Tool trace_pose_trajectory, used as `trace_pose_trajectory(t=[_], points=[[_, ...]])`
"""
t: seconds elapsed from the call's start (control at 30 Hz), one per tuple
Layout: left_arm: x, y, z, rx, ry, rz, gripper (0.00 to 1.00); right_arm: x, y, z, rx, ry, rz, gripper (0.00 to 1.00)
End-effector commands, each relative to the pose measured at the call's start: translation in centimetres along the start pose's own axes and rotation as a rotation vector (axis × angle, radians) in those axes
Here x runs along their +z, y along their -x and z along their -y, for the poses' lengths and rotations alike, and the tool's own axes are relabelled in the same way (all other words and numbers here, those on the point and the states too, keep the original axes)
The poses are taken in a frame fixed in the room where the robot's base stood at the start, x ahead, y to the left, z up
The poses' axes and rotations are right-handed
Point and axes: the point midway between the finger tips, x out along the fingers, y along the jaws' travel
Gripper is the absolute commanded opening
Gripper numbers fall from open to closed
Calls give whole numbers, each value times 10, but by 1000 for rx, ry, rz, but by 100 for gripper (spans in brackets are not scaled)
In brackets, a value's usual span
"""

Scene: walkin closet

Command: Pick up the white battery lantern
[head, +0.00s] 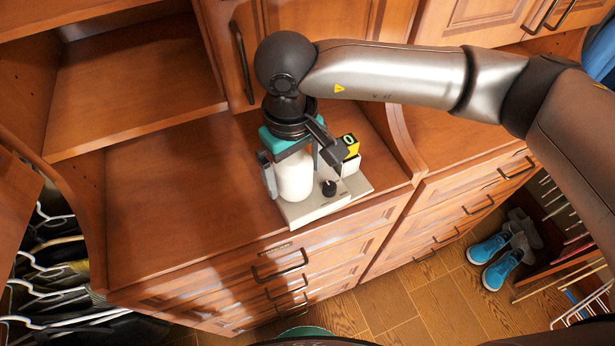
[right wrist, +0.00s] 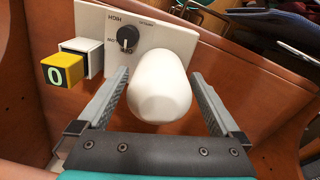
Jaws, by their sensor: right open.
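The white battery lantern (head: 295,180) is a smooth, rounded white body standing on the wooden cabinet top, at or on a pale panel with a black knob. In the right wrist view the lantern (right wrist: 160,92) sits between the two fingers. My right gripper (head: 300,176) points down over it from above, open, with one finger on each side. In the right wrist view a gap shows between the lantern and each finger of the gripper (right wrist: 160,76). The gripper's teal body hides the lantern's top in the head view. My left gripper is not in view.
The pale panel (head: 318,208) with its black knob (head: 329,188) is close by the lantern. The cabinet top (head: 170,200) is bare to the left. Blue shoes (head: 490,249) are on the floor.

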Motion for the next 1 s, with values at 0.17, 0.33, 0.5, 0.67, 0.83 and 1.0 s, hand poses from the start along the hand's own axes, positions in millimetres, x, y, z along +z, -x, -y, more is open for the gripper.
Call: trace_pose_trajectory(t=[0.17,0.33,0.5,0.67,0.83,1.0], points=[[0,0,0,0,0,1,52,0,0,0,0,0,0,100],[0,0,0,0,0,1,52,0,0,0,0,0,0,82],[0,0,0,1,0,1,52,0,0,0,-1,0,0,63],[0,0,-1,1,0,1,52,0,0,0,-1,0,0,45],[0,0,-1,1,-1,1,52,0,0,0,-1,0,0,26],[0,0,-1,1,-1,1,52,0,0,0,-1,0,-1,7]])
